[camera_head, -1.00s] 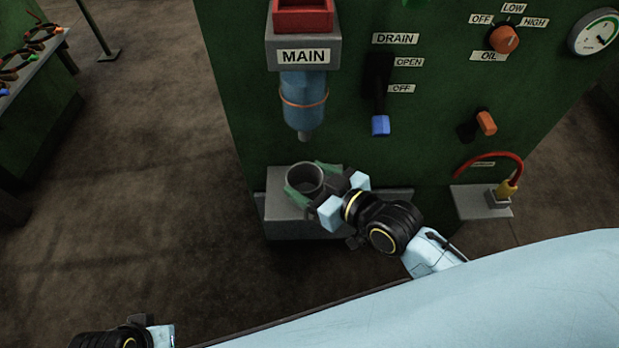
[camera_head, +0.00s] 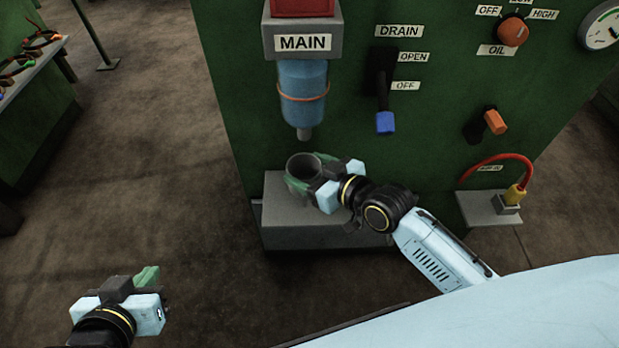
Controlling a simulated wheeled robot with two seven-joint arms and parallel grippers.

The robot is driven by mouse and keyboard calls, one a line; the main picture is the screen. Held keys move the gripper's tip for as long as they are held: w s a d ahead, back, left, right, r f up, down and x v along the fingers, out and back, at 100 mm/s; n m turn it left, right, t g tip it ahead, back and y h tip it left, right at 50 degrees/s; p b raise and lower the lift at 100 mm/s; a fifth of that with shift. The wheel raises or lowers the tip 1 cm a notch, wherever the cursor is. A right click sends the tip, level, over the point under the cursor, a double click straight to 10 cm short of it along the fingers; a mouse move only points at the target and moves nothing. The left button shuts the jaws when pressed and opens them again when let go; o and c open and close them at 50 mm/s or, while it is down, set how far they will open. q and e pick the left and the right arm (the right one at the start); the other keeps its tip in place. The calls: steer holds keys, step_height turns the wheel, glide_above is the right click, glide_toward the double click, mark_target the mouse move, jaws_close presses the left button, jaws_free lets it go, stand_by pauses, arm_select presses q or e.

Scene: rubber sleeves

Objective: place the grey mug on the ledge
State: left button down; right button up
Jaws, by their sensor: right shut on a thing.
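The grey mug (camera_head: 303,163) is upright, with its dark open mouth facing up, below the nozzle of the blue cylinder. My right gripper (camera_head: 304,184) is shut on it, with green fingers at its sides that hide part of its body. The mug overlaps the back of the grey ledge (camera_head: 300,218) on the green machine's front; I cannot tell whether it touches the ledge or is held just above it. My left gripper (camera_head: 147,277) is at the lower left, away from the machine. Its green fingers overlap, so their gap does not show.
The blue cylinder (camera_head: 303,92) under the MAIN label hangs above the mug. A blue-tipped drain lever (camera_head: 385,122) is to its right. A small grey shelf (camera_head: 478,209) with a red hose (camera_head: 497,157) stands farther right. The ledge's front part is bare.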

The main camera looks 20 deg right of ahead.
steer(key=f+b, duration=0.2)
steer(key=shift+w+f, duration=0.2)
steer(key=shift+f, duration=0.2)
arm_select(q)
steer(key=w+d+r+t+h, duration=0.2)
steer(key=w+d+r+t, duration=0.1)
steer(key=r+t, duration=0.3)
steer(key=shift+w+r, duration=0.65)
steer(key=shift+r, duration=0.3)
arm_select(e)
steer(key=shift+f, duration=0.1)
steer(key=o, duration=1)
arm_select(q)
steer(key=shift+r, duration=0.15)
arm_select(e)
steer(key=shift+o, duration=0.2)
